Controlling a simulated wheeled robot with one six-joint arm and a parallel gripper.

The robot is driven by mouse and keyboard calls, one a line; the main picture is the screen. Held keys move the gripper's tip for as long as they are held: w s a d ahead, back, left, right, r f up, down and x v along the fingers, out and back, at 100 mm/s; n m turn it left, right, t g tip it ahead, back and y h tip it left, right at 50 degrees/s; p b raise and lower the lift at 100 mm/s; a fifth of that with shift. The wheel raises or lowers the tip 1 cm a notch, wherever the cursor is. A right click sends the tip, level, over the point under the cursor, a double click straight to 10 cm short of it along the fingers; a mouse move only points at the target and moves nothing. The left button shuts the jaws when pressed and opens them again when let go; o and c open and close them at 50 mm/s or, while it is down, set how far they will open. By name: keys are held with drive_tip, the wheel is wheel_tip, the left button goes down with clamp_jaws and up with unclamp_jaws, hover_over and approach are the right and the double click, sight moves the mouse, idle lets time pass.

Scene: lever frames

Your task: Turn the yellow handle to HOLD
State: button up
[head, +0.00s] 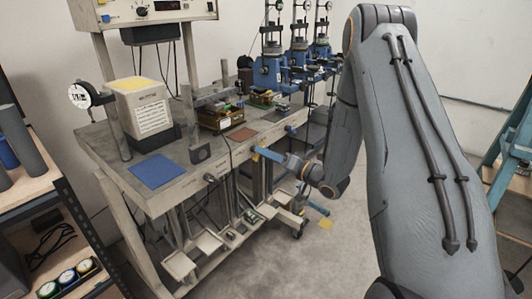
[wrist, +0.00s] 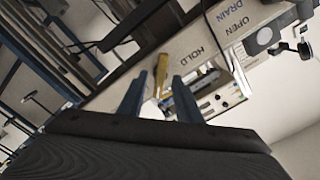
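The HOLD label (wrist: 198,54) is just above and right of the handle. The OPEN (wrist: 243,46) and DRAIN (wrist: 230,13) labels are farther right and up. My gripper (wrist: 160,90) has its two blue fingers spread, with a gap between them. I cannot tell whether the right finger touches the handle.
The workbench (head: 95,138) carries a white box with a yellow top (head: 143,108), a blue mat (head: 157,170) and a brown mat (head: 242,134). Blue stands (head: 270,70) are at the back. A shelf (head: 40,185) is at the left.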

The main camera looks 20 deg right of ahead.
drive_tip(key=shift+w+a, duration=0.25)
drive_tip(key=shift+w, duration=0.05)
clamp_jaws()
drive_tip(key=shift+n+b, duration=3.35)
drive_tip(key=shift+n, duration=5.65)
